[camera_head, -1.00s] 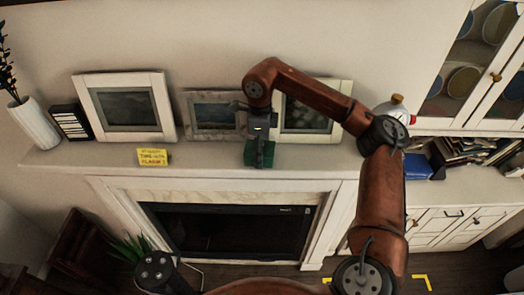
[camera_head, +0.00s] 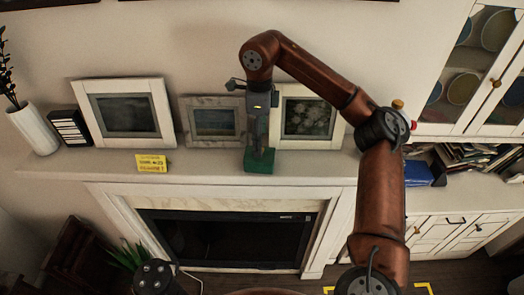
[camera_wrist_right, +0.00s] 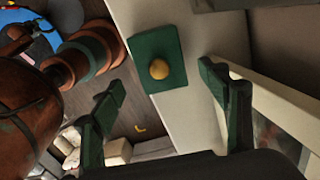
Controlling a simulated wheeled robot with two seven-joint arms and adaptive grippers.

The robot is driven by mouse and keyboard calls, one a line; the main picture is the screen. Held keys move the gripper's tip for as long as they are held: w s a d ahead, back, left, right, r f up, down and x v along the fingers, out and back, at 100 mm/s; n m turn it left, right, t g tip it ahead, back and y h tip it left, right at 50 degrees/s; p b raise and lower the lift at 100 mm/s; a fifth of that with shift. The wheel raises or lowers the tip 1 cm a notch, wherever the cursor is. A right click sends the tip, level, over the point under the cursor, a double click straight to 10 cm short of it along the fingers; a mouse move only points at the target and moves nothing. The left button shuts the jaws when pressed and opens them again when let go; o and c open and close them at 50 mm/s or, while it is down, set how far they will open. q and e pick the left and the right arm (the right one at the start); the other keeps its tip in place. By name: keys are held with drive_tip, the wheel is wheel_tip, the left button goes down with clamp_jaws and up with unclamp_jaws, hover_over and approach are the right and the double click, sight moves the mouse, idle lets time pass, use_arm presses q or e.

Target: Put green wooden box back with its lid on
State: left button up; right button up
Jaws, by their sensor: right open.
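The green wooden box (camera_head: 259,165) stands on the white mantel shelf, in front of the gap between two picture frames. My right gripper (camera_head: 260,150) points down above the box. In the wrist view its fingers (camera_wrist_right: 162,76) are spread apart on either side of the knob, holding nothing.
Picture frames (camera_head: 131,112) lean on the wall behind the mantel (camera_head: 330,167). A yellow sign (camera_head: 151,163), white vase (camera_head: 35,130) and dark-spined books (camera_head: 69,129) stand to the left. A fireplace (camera_head: 230,240) is below. A cabinet (camera_head: 475,85) is at right.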

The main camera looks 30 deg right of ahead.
drive_tip(key=shift+r, duration=1.8)
